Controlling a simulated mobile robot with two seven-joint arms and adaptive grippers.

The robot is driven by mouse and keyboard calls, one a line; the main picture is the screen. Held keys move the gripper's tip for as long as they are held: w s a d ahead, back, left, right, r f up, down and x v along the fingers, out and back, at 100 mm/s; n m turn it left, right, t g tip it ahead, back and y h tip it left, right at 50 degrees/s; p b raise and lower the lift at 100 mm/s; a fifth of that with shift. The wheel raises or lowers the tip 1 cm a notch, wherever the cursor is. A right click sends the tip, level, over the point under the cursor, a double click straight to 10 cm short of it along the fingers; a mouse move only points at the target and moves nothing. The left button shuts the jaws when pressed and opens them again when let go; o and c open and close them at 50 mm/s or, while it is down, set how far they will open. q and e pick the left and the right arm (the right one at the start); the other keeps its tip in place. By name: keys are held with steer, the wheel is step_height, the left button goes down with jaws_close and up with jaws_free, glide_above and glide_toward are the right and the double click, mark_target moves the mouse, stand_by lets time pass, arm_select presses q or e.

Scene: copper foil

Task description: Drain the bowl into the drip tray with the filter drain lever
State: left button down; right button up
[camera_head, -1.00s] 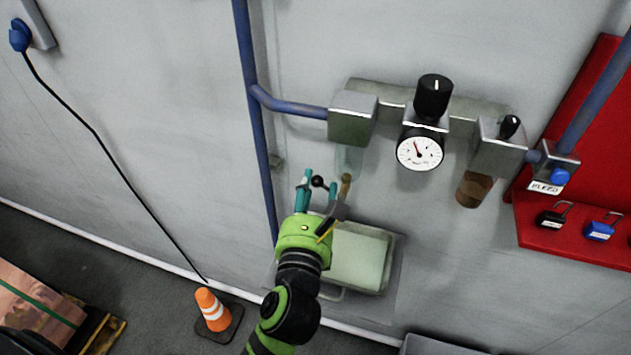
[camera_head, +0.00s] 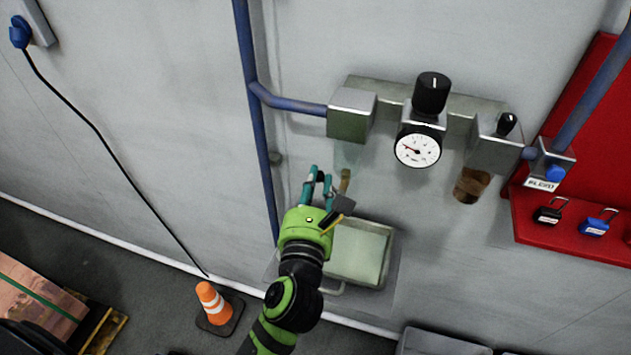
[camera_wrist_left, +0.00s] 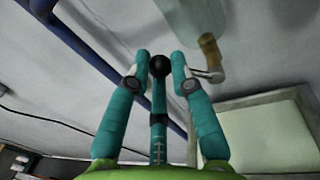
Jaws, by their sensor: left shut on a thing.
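The clear filter bowl (camera_head: 348,155) hangs under the left metal block, with a brass drain stub (camera_head: 345,181) at its bottom. The bowl (camera_wrist_left: 196,18) and stub (camera_wrist_left: 210,54) also show in the left wrist view. The drain lever's black ball knob (camera_wrist_left: 160,66) sits between the teal fingertips of my left gripper (camera_head: 319,174), which is shut on it. The fingers mostly hide the lever in the head view. The drip tray (camera_head: 388,262), holding pale greenish contents, sits below and right of the gripper. My right gripper is not in view.
A pressure gauge (camera_head: 417,147) with a black knob (camera_head: 431,93) and a brown-filled bowl (camera_head: 471,187) are to the right. A blue pipe (camera_head: 256,130) runs down just left of the gripper. An orange cone (camera_head: 212,304) stands on the floor.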

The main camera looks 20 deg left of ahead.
arm_select(q)
steer(key=shift+d+r+m+t+h+p, duration=0.1)
steer(key=shift+d+r+m+t+p, duration=0.25)
steer(key=shift+m+p, duration=0.7)
steer(key=shift+d+r+m+t+h+p, duration=0.15)
steer(key=shift+d+m+p, duration=0.45)
steer(key=shift+m, duration=0.8)
steer(key=shift+d+r+m+t+h+p, duration=0.1)
steer(key=shift+d+r+m+p, duration=0.25)
steer(key=shift+m+p, duration=0.7)
steer(key=shift+d+f+m, duration=0.1)
steer(key=shift+f+m, duration=0.05)
steer(key=shift+m, duration=0.15)
steer(key=c, duration=1.1)
jaws_free()
steer(key=shift+s, duration=0.1)
steer(key=s+d+f, duration=0.1)
steer(key=s, duration=1)
steer(key=shift+s, duration=0.4)
